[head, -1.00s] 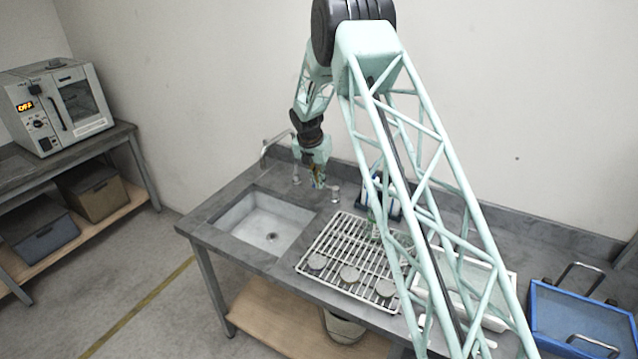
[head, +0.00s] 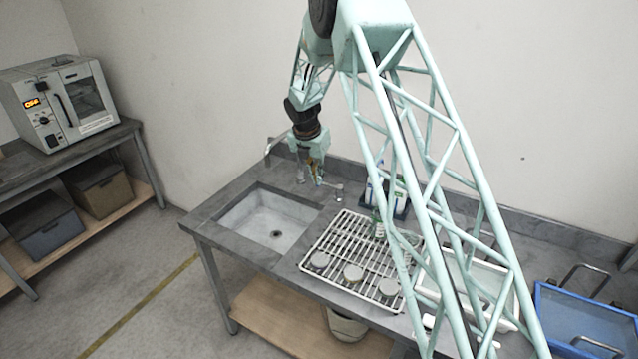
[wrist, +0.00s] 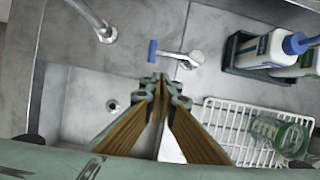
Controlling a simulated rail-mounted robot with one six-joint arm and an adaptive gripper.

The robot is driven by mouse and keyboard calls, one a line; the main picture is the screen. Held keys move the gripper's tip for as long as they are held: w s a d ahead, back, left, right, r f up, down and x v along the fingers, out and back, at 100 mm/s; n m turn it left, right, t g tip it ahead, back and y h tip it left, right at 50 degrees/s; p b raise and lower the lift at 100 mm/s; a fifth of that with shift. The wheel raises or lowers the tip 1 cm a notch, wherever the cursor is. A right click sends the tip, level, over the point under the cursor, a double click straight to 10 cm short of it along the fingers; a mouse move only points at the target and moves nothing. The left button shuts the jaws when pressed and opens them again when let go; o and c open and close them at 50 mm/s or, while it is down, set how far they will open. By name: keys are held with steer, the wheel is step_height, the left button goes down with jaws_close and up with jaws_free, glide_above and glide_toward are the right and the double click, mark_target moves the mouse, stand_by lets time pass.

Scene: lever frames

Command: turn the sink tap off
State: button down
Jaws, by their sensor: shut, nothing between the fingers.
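The tap's curved metal spout (head: 268,156) rises at the back left of the sink (head: 246,222); its end (wrist: 106,33) shows at the upper left of the wrist view. A separate tap lever stands to the right, with a round metal base (wrist: 196,57) and an arm ending in a blue grip (wrist: 152,50) pointing left in the wrist view. The lever base (head: 338,195) shows right of my gripper in the head view. My gripper (wrist: 158,78) is shut and empty, its tips just below the blue grip in the wrist picture. I cannot tell whether they touch.
A dark caddy with bottles (wrist: 265,47) stands right of the lever. A white rack (head: 345,255) with several round pieces and a green glass (wrist: 280,134) lies right of the sink. A blue tray (head: 580,320) is far right. A wall closes the back.

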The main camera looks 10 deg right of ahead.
steer(key=v, duration=0.6)
steer(key=shift+a+r, duration=0.15)
stand_by(0.4)
steer(key=s+d+r+m+b, duration=0.2)
steer(key=s+r+m, duration=0.5)
steer(key=s+r, duration=0.75)
steer(key=s+d+r+m+b, duration=0.2)
steer(key=s+r+m, duration=0.75)
steer(key=s, duration=0.85)
steer(key=s+a+m+t+y+b, duration=0.1)
steer(key=s+m+b, duration=0.3)
steer(key=s, duration=3.3)
steer(key=shift+f+m+y, duration=0.45)
steer(key=shift+m+y, duration=0.05)
steer(key=shift+m, duration=3.55)
